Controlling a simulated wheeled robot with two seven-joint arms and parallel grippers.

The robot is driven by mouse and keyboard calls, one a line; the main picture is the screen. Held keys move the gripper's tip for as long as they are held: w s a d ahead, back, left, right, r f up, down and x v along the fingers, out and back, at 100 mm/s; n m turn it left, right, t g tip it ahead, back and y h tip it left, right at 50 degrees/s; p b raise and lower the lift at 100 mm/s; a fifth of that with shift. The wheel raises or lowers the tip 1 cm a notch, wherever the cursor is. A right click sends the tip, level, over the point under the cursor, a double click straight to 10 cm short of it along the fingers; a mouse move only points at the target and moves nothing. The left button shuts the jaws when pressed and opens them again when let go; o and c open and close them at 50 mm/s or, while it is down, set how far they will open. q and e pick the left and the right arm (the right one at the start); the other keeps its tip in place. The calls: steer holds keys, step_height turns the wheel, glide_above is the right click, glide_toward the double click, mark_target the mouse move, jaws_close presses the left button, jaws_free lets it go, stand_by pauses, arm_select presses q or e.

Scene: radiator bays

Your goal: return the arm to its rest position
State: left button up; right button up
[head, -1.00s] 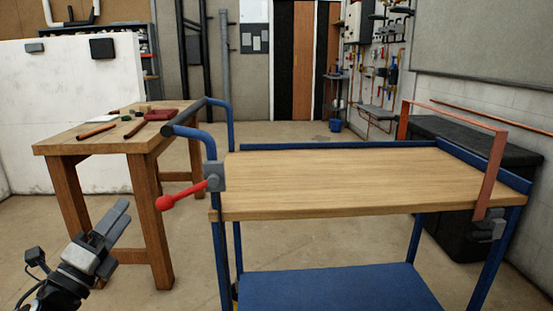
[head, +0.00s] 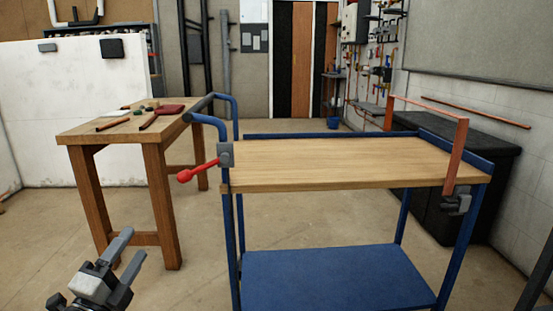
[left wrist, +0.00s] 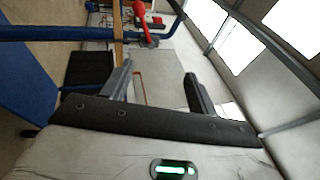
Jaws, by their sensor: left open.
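My left gripper (head: 135,243) is at the lower left of the head view, low in front of the wooden bench and left of the blue trolley. Its two grey fingers are apart with nothing between them. In the left wrist view the open fingers (left wrist: 158,74) also show empty, with a trolley rail and a red knob beyond them. My right gripper is not in view.
A blue trolley (head: 330,172) with a wooden top stands ahead, its red-knobbed lever (head: 198,170) sticking out left. A copper-coloured frame (head: 455,155) is fixed at its right. A wooden bench (head: 85,133) with tools stands left. Floor between bench and trolley is clear.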

arm_select(q)
steer(key=s+d+f+n+g+h+b, duration=0.3)
steer(key=s+d+f+n+g+b, duration=0.65)
steer(key=s+d+f+n, duration=1.1)
steer(key=s+a+r+m+y+p, duration=0.1)
steer(key=a+r+y+p, duration=0.3)
steer(key=p, duration=1.9)
steer(key=a+r+g, duration=0.1)
steer(key=a+r, duration=0.2)
steer(key=r, duration=0.4)
steer(key=shift+r+p, duration=0.3)
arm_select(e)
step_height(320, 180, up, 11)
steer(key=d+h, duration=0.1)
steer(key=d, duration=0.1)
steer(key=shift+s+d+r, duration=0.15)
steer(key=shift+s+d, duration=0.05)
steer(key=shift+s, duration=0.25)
arm_select(q)
steer(key=shift+a, duration=0.1)
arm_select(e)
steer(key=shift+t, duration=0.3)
